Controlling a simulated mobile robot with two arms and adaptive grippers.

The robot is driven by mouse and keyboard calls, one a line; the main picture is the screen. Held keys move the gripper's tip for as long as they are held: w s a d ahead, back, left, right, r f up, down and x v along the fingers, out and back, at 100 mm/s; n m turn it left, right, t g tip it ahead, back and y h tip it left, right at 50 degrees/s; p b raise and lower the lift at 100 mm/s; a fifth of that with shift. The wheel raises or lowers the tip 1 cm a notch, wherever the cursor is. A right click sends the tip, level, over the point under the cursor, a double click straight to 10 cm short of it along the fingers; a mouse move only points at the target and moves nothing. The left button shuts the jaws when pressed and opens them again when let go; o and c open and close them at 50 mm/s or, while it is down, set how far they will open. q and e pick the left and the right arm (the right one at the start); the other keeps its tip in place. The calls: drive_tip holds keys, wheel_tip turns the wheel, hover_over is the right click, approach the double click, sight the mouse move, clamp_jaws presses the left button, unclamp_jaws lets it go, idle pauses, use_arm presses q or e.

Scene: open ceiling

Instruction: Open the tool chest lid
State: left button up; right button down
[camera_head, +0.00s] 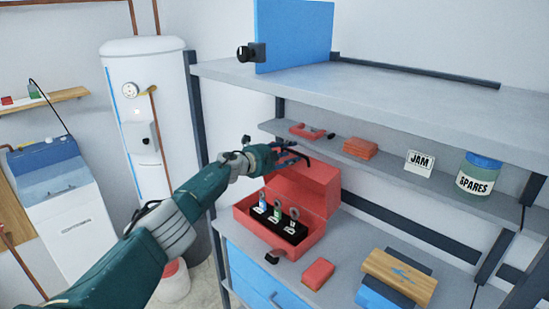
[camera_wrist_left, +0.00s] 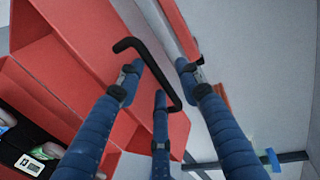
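The red tool chest (camera_head: 240,217) stands on the grey lower worktop in the head view. Its lid (camera_head: 318,190) is raised, and the tray inside is exposed with several small labelled tools. The red lid also fills much of the left wrist view (camera_wrist_left: 90,75). A thin black bent handle (camera_wrist_left: 157,72) shows beside the lid there. My left gripper (camera_head: 290,158) is at the lid's upper edge, near the handle. In the left wrist view its blue fingers (camera_wrist_left: 162,80) are spread apart around the handle area; firm contact cannot be told. My right gripper is not in view.
A grey shelf (camera_head: 345,150) runs above the chest, holding red items, a JAM card (camera_head: 420,162) and a SPARES jar (camera_head: 480,174). A red block (camera_head: 318,274) and a wood-topped blue block (camera_head: 400,275) lie right of the chest. A white tank (camera_head: 140,80) stands left.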

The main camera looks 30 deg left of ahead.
use_arm(q)
drive_tip(key=shift+s+a+r, duration=0.15)
drive_tip(key=shift+s+r, duration=0.2)
drive_tip(key=shift+r, duration=0.2)
drive_tip(key=f+v, duration=0.1)
drive_tip(key=v, duration=0.9)
drive_tip(key=shift+s+a, duration=0.25)
drive_tip(key=shift+s, duration=0.2)
drive_tip(key=shift+s+d+r, duration=0.1)
drive_tip(key=shift+r, duration=0.05)
